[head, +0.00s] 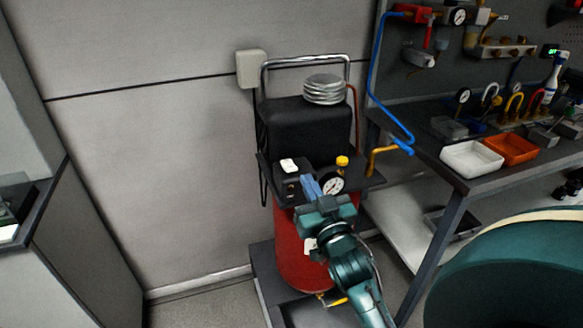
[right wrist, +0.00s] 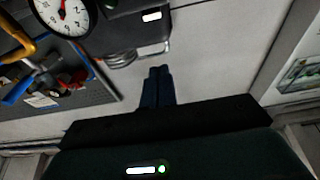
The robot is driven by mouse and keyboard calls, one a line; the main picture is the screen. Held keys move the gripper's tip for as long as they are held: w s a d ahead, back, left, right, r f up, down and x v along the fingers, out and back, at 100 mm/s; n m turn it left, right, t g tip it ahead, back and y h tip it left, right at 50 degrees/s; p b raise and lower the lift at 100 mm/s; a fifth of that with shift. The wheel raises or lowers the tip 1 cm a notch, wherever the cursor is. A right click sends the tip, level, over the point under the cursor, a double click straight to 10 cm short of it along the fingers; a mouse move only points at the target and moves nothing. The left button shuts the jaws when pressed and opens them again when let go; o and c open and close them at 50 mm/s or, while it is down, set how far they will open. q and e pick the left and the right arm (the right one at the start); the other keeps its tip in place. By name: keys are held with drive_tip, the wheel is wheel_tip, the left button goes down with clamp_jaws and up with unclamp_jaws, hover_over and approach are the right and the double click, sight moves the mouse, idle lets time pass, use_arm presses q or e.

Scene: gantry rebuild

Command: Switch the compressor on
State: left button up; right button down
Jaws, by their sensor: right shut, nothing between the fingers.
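The compressor has a red tank (head: 296,255) and a black motor housing (head: 304,128), and stands against the wall in the head view. A small dark switch box (head: 291,187) with a white top piece (head: 289,165) sits at its front left, beside a round white gauge (head: 332,184). The gauge (right wrist: 62,12) and the white piece (right wrist: 152,16) also show in the right wrist view. My right gripper (head: 309,184) is shut and empty, its blue fingers between box and gauge in the head view; contact cannot be told. Its fingertips (right wrist: 160,70) also show in the wrist view. My left gripper is out of view.
A workbench (head: 455,185) with a white tray (head: 472,159) and an orange tray (head: 511,149) stands to the right. A blue hose (head: 375,85) hangs beside the compressor. A grey cabinet (head: 85,235) is at left; some floor between is clear.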

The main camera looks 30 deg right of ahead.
drive_tip(key=shift+w, duration=0.1)
wheel_tip(320, 180, up, 2)
drive_tip(key=p, duration=0.2)
hover_over(294, 178)
drive_tip(key=shift+w+d+r, duration=0.1)
drive_tip(key=shift+w+r, duration=0.05)
drive_tip(key=shift+w, duration=0.2)
drive_tip(key=f, duration=0.3)
drive_tip(key=shift+s, duration=0.3)
drive_tip(key=shift+s+f, duration=0.1)
drive_tip(key=shift+f, duration=0.6)
use_arm(q)
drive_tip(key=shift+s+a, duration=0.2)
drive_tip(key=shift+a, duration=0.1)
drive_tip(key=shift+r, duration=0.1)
drive_tip(key=shift+b, duration=0.3)
